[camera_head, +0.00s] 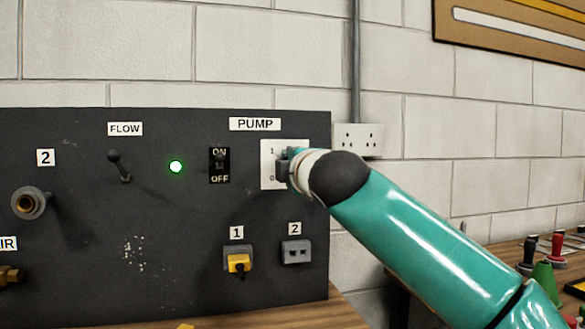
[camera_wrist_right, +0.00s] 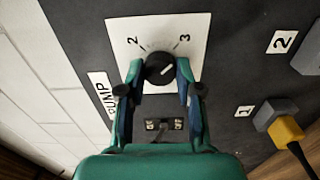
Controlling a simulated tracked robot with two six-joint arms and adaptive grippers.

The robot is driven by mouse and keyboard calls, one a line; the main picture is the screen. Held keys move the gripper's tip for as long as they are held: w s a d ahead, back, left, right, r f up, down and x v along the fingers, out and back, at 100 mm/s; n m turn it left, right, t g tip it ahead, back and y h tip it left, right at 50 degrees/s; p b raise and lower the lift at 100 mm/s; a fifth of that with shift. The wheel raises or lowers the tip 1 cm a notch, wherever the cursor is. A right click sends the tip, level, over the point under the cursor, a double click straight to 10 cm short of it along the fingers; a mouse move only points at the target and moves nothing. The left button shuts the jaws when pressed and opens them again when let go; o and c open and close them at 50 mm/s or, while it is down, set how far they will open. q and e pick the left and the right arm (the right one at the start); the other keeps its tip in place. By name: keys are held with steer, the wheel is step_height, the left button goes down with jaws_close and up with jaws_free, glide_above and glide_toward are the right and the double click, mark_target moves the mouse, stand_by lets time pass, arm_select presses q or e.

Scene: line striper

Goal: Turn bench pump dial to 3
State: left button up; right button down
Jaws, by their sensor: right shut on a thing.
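The pump dial (camera_wrist_right: 158,66) is a round black knob on a white plate (camera_wrist_right: 118,28), with the numbers 2 and 3 showing in the right wrist view. A white mark on the knob slants up and right, roughly toward the 3 side; I cannot tell if it lines up exactly. My right gripper (camera_wrist_right: 161,74) is shut on the dial, one finger on each side. In the head view my right gripper (camera_head: 284,167) covers the dial and most of the plate (camera_head: 268,150), under the PUMP label (camera_head: 255,124). My left gripper is not in view.
An ON/OFF switch (camera_head: 219,165), a lit green lamp (camera_head: 176,167) and a FLOW lever (camera_head: 120,166) are left of the dial on the dark panel (camera_head: 150,240). Socket 1 (camera_head: 237,260) with a yellow plug and socket 2 (camera_head: 296,252) sit below.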

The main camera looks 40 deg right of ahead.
steer(key=shift+w+f, duration=0.1)
steer(key=shift+f, duration=0.15)
steer(key=c, duration=0.8)
jaws_free()
steer(key=shift+d, duration=0.15)
steer(key=shift+o, duration=0.2)
steer(key=shift+r, duration=0.1)
steer(key=v, duration=1.2)
